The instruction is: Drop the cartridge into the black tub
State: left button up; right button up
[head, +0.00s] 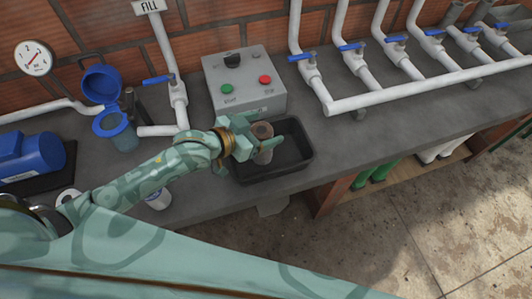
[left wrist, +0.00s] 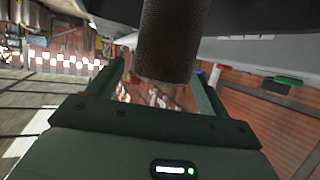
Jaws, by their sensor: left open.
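The cartridge (head: 263,146) is a brown, mesh-textured cylinder. It is upright inside the black tub (head: 309,152) on the bench, towards the tub's left part. My left gripper (head: 272,135) is open, with its fingers on either side of the cartridge. In the left wrist view the cartridge (left wrist: 168,42) sits between the spread fingers, with a visible gap beside them. A finger partly hides the cartridge in the head view, and I cannot tell for certain that its base rests on the tub floor. My right gripper is not in view.
A grey control box (head: 243,82) with green and red buttons stands just behind the tub. White pipes (head: 430,86) with blue valves run along the back right. A blue-lidded filter housing (head: 113,123) and a blue motor (head: 32,157) are at left. The bench right of the tub is clear.

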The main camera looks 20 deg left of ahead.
pick_arm(q)
jog(key=shift+s, duration=0.1)
jog(key=p+v, duration=0.4)
jog(key=v, duration=1.2)
jog(key=shift+a, duration=0.15)
jog(key=shift+r, duration=0.15)
